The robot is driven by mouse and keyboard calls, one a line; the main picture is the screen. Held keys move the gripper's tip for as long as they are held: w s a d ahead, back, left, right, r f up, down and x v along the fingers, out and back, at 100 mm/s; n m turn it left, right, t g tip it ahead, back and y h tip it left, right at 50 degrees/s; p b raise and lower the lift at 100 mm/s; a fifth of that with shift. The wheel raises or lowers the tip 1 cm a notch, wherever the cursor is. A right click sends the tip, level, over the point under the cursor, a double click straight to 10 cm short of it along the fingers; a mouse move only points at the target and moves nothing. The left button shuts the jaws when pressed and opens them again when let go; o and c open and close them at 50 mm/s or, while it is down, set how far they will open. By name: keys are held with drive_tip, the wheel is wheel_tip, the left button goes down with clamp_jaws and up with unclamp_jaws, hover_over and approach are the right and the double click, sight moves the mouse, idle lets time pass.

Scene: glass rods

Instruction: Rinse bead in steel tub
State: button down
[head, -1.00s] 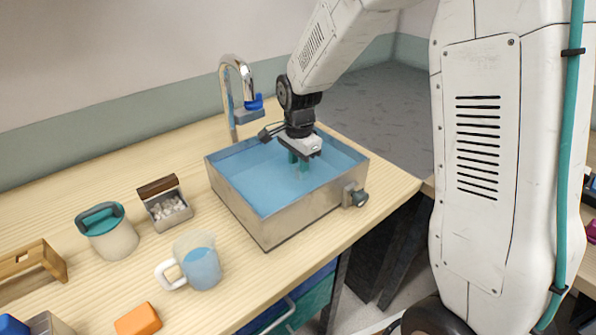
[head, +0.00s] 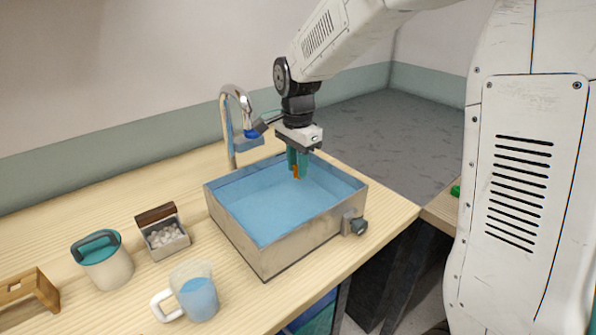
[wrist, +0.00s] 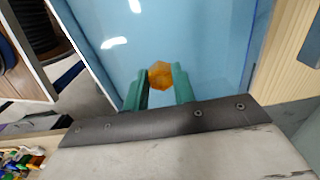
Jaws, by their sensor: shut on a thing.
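The steel tub (head: 300,246) stands on the wooden counter and holds blue water (head: 262,205). My gripper (head: 298,172) points down over the tub's back right part. Its teal fingers are shut on a small orange bead (head: 296,171). In the wrist view the bead (wrist: 160,76) is faceted and amber, held between the two fingertips (wrist: 160,84) with water behind it. The bead appears to be above the water, though the exact height is hard to tell.
A chrome faucet (head: 229,125) rises behind the tub. A valve knob (head: 358,226) sticks out at its right front. A measuring jug (head: 196,291), a teal-lidded canister (head: 104,262) and a box of white pieces (head: 166,238) stand to the left. The counter ends right of the tub.

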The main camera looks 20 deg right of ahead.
idle(0.5)
wheel_tip(320, 180, up, 5)
drive_tip(key=shift+r, duration=0.1)
idle(0.4)
drive_tip(key=shift+d, duration=0.1)
